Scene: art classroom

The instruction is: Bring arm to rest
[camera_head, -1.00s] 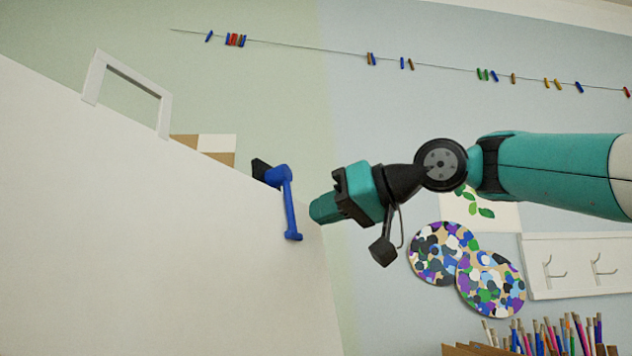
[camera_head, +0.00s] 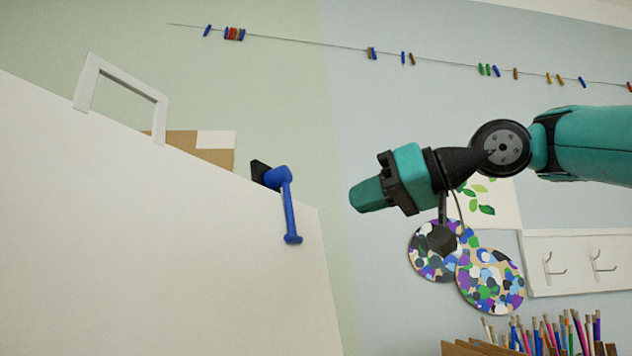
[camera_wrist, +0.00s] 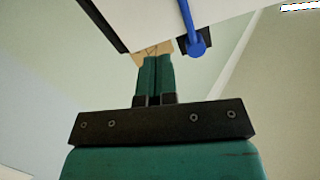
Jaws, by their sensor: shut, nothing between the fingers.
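My arm reaches in from the right in the head view, with my gripper (camera_head: 368,196) pointing left in front of the wall. The gripper's teal fingers are shut together with nothing between them. They also show closed in the wrist view (camera_wrist: 154,78). A blue lever (camera_head: 288,205) hangs down at the upper right edge of a white panel (camera_head: 150,240), left of my gripper. A clear gap separates the fingertips from the lever. The lever also shows at the top of the wrist view (camera_wrist: 190,20).
A white handle frame (camera_head: 122,82) stands on the panel's upper edge. Two colour-speckled palettes (camera_head: 490,282), a white hook rack (camera_head: 580,265) and several brushes (camera_head: 550,335) are at the lower right. A line with clips (camera_head: 300,43) crosses the wall above. The space around my gripper is free.

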